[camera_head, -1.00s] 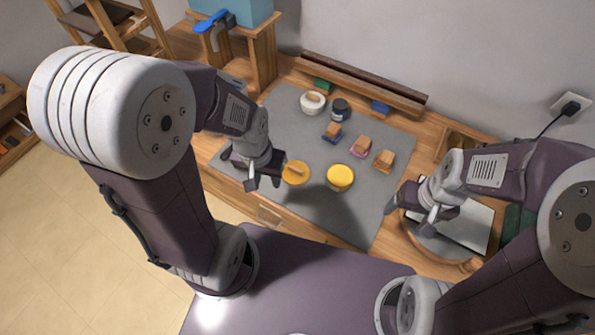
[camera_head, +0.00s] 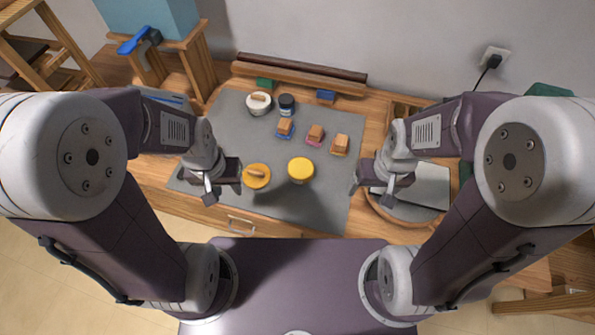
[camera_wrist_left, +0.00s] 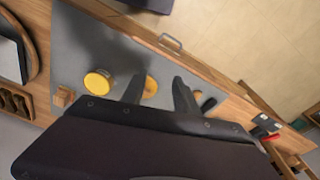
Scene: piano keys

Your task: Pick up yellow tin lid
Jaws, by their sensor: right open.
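A short round tin with a bright yellow lid (camera_head: 301,167) stands on the grey mat, right of my left gripper; it also shows in the left wrist view (camera_wrist_left: 97,83). A flatter orange-yellow round piece (camera_head: 252,184) with a small wooden bar on top lies beside it, closer to my left gripper. In the left wrist view this orange-yellow piece (camera_wrist_left: 150,87) appears between the fingers, partly hidden. My left gripper (camera_head: 222,191) is open and empty, just left of that piece. My right gripper (camera_head: 371,196) is open and empty near the mat's right edge.
Behind on the mat (camera_head: 330,200) are a white pot (camera_head: 259,105), a dark jar (camera_head: 286,105) and several wooden-topped blocks (camera_head: 316,133). A wooden rail (camera_head: 300,76) runs along the back. A round wooden tray (camera_head: 400,213) sits at right. The mat's front right is clear.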

